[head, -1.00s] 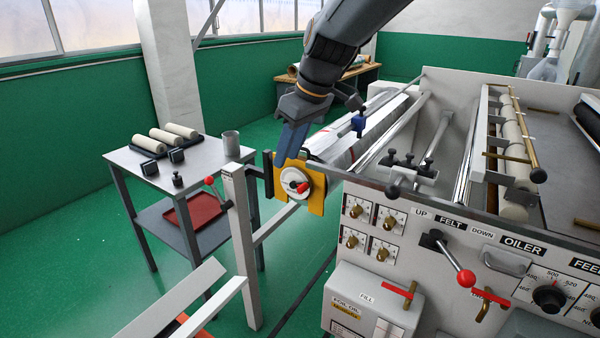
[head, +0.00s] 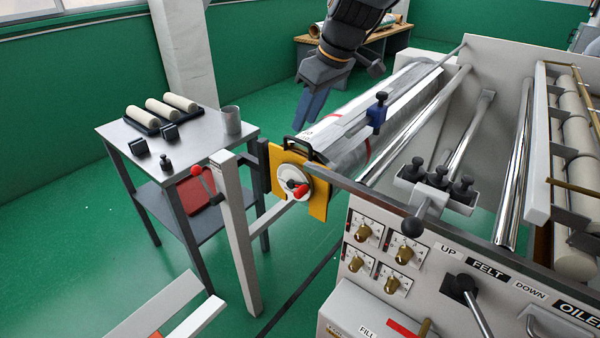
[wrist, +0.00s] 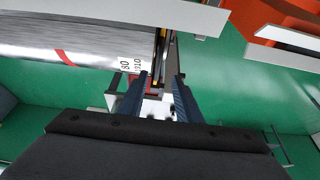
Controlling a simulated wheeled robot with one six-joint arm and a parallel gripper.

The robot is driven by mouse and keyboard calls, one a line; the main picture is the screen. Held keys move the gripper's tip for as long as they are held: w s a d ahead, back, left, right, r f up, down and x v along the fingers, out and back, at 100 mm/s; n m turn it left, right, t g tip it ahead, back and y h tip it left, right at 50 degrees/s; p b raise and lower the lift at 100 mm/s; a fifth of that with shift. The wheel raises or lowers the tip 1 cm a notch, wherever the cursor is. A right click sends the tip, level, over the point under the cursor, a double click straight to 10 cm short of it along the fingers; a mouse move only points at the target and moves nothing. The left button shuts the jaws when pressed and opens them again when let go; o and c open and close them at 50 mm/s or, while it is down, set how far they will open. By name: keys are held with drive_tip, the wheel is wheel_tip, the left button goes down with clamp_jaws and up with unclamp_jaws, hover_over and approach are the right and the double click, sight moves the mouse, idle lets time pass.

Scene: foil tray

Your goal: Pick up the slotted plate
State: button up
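The plate that best fits the slotted plate is the yellow plate (head: 318,206), upright at the near end of the foil roll. It has a black handle (head: 299,144) on top and a white dial with a red knob (head: 297,188) on its face. My gripper (head: 304,122) is above the handle and appears apart from it. In the wrist view my gripper (wrist: 158,98) has its two fingers spread, with nothing clearly held. The plate is seen nearly edge-on there, and I cannot make out its slot.
The foil roll (head: 338,138) lies behind the plate, with a blue clamp (head: 376,113) beside it. A grey post with a red-knobbed lever (head: 197,171) stands left of the plate. A side table (head: 200,150) holds rollers and a cup. The machine panel is at right.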

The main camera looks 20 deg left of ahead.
sight(298, 139)
drive_tip(key=shift+p+x, duration=1.45)
drive_tip(key=shift+x, duration=1.45)
drive_tip(key=shift+w+d, duration=0.15)
drive_tip(key=shift+w, duration=0.05)
drive_tip(key=shift+c, duration=0.4)
clamp_jaws()
